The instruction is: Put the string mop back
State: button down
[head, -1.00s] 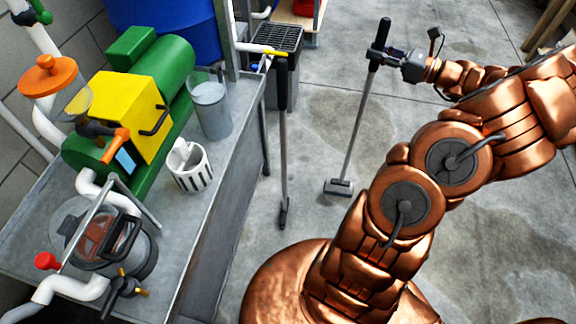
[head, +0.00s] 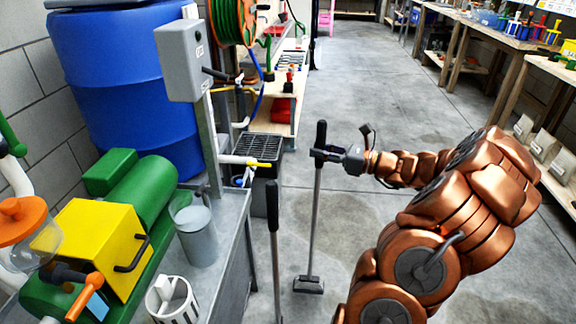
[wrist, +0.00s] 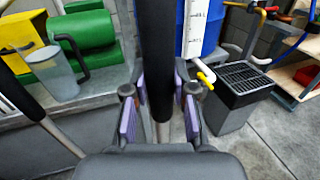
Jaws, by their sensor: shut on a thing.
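My gripper (head: 322,154) is shut on a long-handled tool (head: 315,215), gripping the black upper part of its pole. The pole is grey below and stands nearly upright. Its flat dark head (head: 308,285) is at the floor; I see no strings on it and cannot tell if it is the string mop. In the wrist view the dark handle (wrist: 157,45) runs between the two purple-padded fingers (wrist: 160,115). A second black-handled pole (head: 273,230) stands to the left by the bench; its lower end is out of the head view.
A metal bench (head: 240,215) at left carries a green and yellow machine (head: 105,235), a clear jug (head: 192,230) and a white slotted cup (head: 172,305). A dark bin with a grate (head: 258,155) stands behind the second pole. The floor (head: 365,90) beyond is clear.

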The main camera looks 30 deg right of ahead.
jog(key=w+a+f+b, duration=0.3)
jog(key=w+a+f, duration=0.1)
jog(key=w+a, duration=0.2)
jog(key=shift+w+a, duration=0.2)
jog(key=shift+w, duration=0.1)
dwell(0.5)
jog(key=shift+f, duration=0.25)
jog(key=c, duration=1)
grip_release()
jog(key=shift+o, duration=0.2)
jog(key=p+v, duration=0.2)
jog(key=v, duration=1)
jog(key=shift+r, duration=0.1)
